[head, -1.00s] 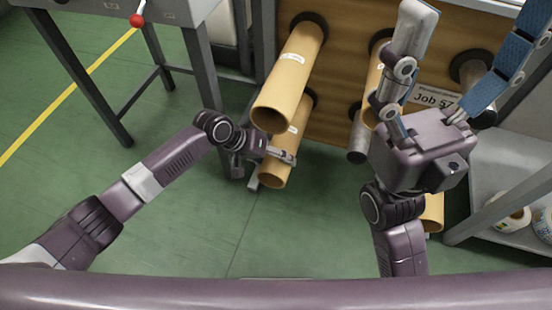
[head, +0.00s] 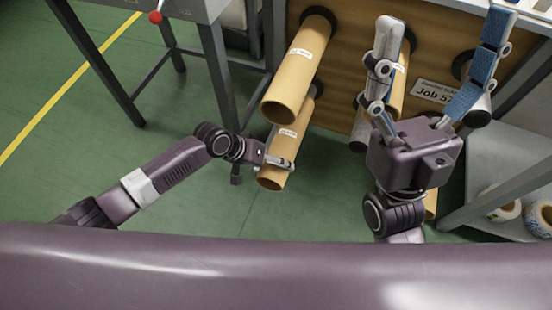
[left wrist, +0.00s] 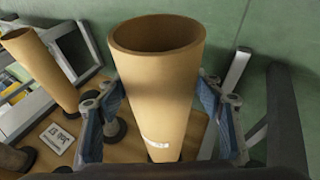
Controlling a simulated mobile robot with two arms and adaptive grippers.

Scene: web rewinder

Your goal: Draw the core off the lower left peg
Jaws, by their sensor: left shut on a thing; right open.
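The lower left core (head: 285,148) is a tan cardboard tube with a white label, pointing out from the wooden board. The upper left core (head: 298,70) sits above it and hides part of it. My left gripper (head: 277,163) is shut around the lower core near its front end. In the left wrist view the core (left wrist: 158,85) stands between both blue-padded fingers, its open end showing. The peg inside it is hidden. My right gripper (head: 443,30) is open and empty, in front of the board's right side.
The wooden board (head: 345,85) carries another tan core (head: 398,88) behind my right gripper, and a Job sign (head: 436,92). A grey shelf (head: 500,160) with rolls stands right. A grey-legged table (head: 213,62) stands left. The green floor (head: 210,195) below is clear.

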